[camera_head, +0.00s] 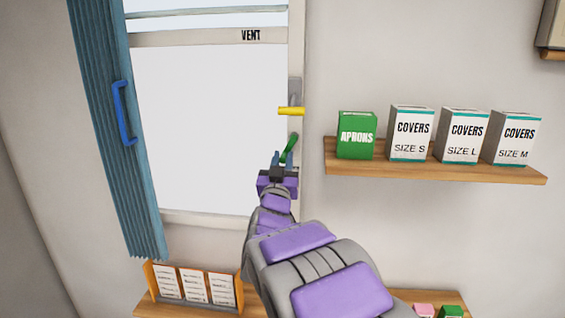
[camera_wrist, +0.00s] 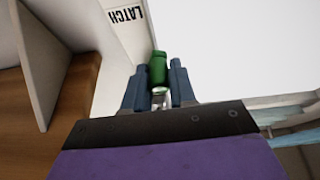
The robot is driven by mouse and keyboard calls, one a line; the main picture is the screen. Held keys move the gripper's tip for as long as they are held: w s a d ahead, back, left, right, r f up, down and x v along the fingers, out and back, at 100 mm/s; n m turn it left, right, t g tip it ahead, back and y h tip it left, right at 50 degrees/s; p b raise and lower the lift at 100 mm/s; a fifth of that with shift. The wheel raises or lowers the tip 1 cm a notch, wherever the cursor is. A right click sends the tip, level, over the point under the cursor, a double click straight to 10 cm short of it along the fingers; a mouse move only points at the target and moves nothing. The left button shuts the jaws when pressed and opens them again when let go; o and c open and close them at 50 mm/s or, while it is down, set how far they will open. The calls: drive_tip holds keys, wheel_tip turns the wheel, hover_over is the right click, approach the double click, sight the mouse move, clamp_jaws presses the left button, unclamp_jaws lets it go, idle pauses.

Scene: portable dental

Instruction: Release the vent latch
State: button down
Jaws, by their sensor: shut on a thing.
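The vent window (camera_head: 205,120) has a frame bar printed VENT. On its right frame is a green lever (camera_head: 290,147), tilted with its top to the right. My gripper (camera_head: 283,158) is at the lever's lower end, shut on it. In the wrist view, the green lever (camera_wrist: 158,68) shows between the two blue-grey fingers of my gripper (camera_wrist: 159,78). A LATCH label (camera_wrist: 127,16) is on the frame beside it. A yellow handle (camera_head: 291,111) sticks out sideways on the same frame just above the green lever, apart from my gripper.
A wooden shelf (camera_head: 440,173) to the right holds a green APRONS box (camera_head: 356,136) and white COVERS boxes (camera_head: 410,134). A blue pleated curtain (camera_head: 105,110) with a blue handle (camera_head: 124,113) hangs at left. A lower shelf holds a card rack (camera_head: 193,286).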

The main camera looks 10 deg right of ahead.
drive_tip(key=shift+w+a+r+m+g+h+p, duration=0.2)
drive_tip(key=shift+a+r+m+g+h, duration=0.4)
drive_tip(key=shift+m, duration=1.05)
drive_tip(key=shift+w+a+r+m+g+h+p, duration=0.1)
drive_tip(key=shift+a+r+m+g+h+p, duration=0.2)
drive_tip(key=shift+m+h, duration=0.9)
drive_tip(key=shift+w+a+r+m+g+h+p, duration=0.1)
drive_tip(key=shift+a+r+m+g+h+p, duration=0.3)
drive_tip(key=shift+m, duration=1.65)
drive_tip(key=shift+d, duration=0.2)
drive_tip(key=c, duration=1.4)
unclamp_jaws()
drive_tip(key=o, duration=0.4)
drive_tip(key=shift+w+f, duration=0.2)
drive_tip(key=shift+s+d, duration=0.1)
drive_tip(key=shift+s, duration=0.05)
drive_tip(key=v, duration=1.7)
drive_tip(key=shift+s+a+r, duration=0.15)
drive_tip(key=shift+a+r, duration=0.05)
drive_tip(key=shift+a, duration=0.05)
